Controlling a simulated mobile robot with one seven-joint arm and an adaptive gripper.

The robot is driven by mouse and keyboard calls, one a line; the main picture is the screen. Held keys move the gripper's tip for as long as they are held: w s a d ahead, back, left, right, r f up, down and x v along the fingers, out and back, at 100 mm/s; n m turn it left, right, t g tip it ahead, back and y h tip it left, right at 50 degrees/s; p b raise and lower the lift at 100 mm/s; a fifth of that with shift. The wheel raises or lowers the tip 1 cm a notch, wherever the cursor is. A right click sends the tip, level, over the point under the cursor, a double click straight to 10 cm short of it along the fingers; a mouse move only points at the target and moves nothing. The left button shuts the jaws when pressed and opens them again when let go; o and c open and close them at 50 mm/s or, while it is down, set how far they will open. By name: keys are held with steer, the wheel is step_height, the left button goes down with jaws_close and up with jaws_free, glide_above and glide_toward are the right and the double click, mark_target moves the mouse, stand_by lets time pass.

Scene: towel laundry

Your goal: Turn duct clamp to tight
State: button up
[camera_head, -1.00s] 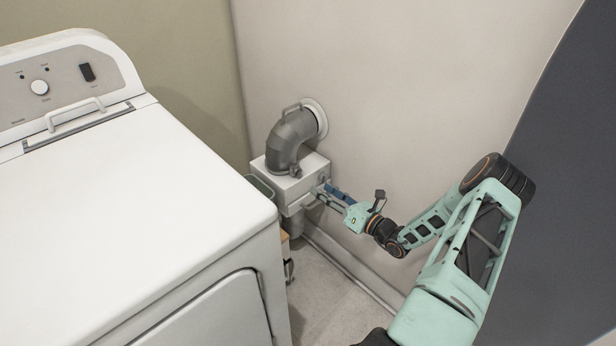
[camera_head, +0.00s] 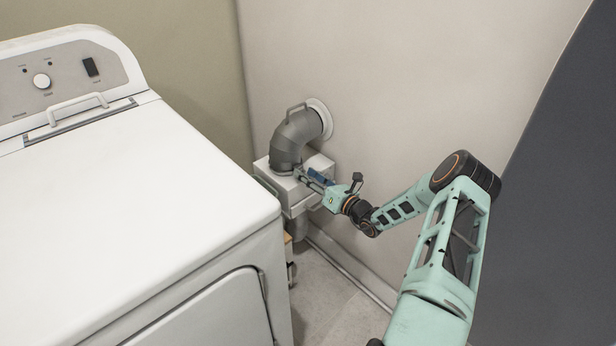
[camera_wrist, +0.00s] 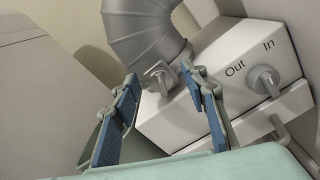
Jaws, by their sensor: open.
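A grey ribbed duct (camera_head: 291,143) curves from the wall down to the top of a white box (camera_head: 277,188). The duct also fills the top of the wrist view (camera_wrist: 148,32). At its lower end, a small grey clamp key (camera_wrist: 160,76) sticks out. My gripper (camera_head: 300,175) is at the foot of the duct, just above the box. In the wrist view its blue-padded fingers (camera_wrist: 161,82) are open, with the clamp key between their tips. Neither finger clearly touches it. In the head view the fingers hide the key.
The box has "Out" and "In" labels and a grey knob (camera_wrist: 264,80) to the right of the fingers. A white machine (camera_head: 130,190) stands close at the left. The wall (camera_head: 420,80) is behind the duct. Bare floor (camera_head: 335,300) lies below the arm.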

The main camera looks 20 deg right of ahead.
steer(key=shift+c, duration=0.4)
jaws_close()
steer(key=shift+m, duration=0.8)
steer(key=shift+o, duration=0.4)
jaws_free()
steer(key=shift+n, duration=0.3)
